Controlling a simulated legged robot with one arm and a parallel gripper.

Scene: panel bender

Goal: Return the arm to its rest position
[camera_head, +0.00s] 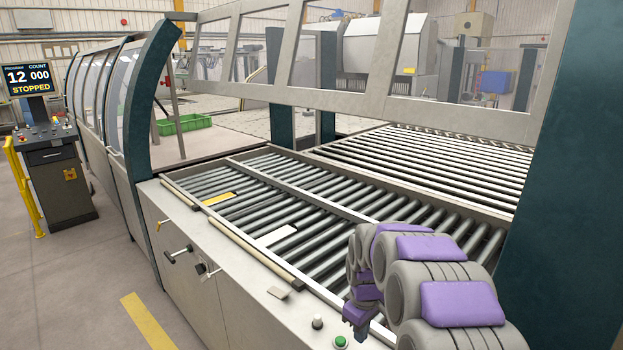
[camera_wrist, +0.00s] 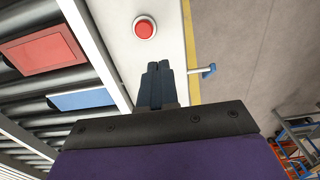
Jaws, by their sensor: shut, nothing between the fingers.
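My arm (camera_head: 440,275), grey with purple pads, is folded at the lower right of the head view, in front of the roller conveyor. My gripper (camera_head: 357,318) hangs at its left end, over the front edge of the machine, partly merged with the arm links. In the wrist view my gripper (camera_wrist: 159,66) has its two dark fingers together, with nothing between them. A red round button (camera_wrist: 145,28) on a pale ledge lies just beyond the fingertips in the picture, apart from them.
The roller conveyor (camera_head: 300,215) carries a yellow plate (camera_head: 218,199) and a white plate (camera_head: 277,235). The wrist view shows a red plate (camera_wrist: 43,47) and a blue plate (camera_wrist: 80,98). A green button (camera_head: 341,342) is on the ledge. A console screen (camera_head: 27,79) reads STOPPED.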

